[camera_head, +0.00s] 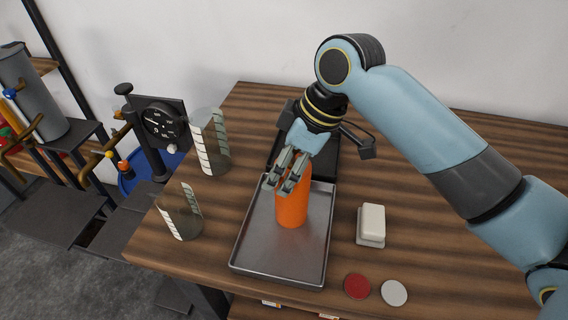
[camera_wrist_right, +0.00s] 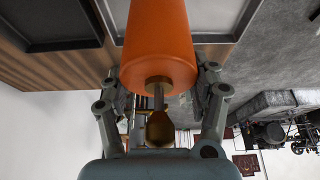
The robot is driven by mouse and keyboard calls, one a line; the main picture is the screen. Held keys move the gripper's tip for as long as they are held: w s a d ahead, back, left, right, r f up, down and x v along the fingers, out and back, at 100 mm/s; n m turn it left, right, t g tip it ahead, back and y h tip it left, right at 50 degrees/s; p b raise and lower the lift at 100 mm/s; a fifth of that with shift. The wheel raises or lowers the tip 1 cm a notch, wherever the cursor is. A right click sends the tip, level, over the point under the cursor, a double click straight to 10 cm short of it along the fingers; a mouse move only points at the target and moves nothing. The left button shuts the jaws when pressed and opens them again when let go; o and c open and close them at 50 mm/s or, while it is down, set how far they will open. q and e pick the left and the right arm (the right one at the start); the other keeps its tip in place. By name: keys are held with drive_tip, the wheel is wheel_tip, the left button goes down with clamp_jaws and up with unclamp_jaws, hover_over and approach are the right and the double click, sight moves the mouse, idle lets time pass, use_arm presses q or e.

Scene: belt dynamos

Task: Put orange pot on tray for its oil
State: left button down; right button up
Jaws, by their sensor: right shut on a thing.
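The orange pot (camera_head: 291,207) is upright over the grey metal tray (camera_head: 252,257) on the wooden table. My right gripper (camera_head: 287,172) is shut on the pot near its top. In the right wrist view the pot (camera_wrist_right: 158,45) fills the middle, with a brass fitting (camera_wrist_right: 160,127) at its end, between the fingers of my gripper (camera_wrist_right: 162,95). Whether the pot's bottom touches the tray I cannot tell. My left gripper is not in view.
Two clear graduated beakers (camera_head: 210,142) (camera_head: 180,212) stand left of the tray. A white block (camera_head: 371,224), a red disc (camera_head: 357,286) and a white disc (camera_head: 394,293) lie to its right. A black tray (camera_head: 322,166) lies behind. A dial gauge (camera_head: 163,124) stands at the left edge.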

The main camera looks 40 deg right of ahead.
drive_tip(key=o, duration=1.7)
drive_tip(key=v, duration=1.1)
drive_tip(key=shift+d+r, duration=0.1)
drive_tip(key=shift+r, duration=0.05)
drive_tip(key=shift+s+r, duration=0.15)
drive_tip(key=shift+r, duration=0.25)
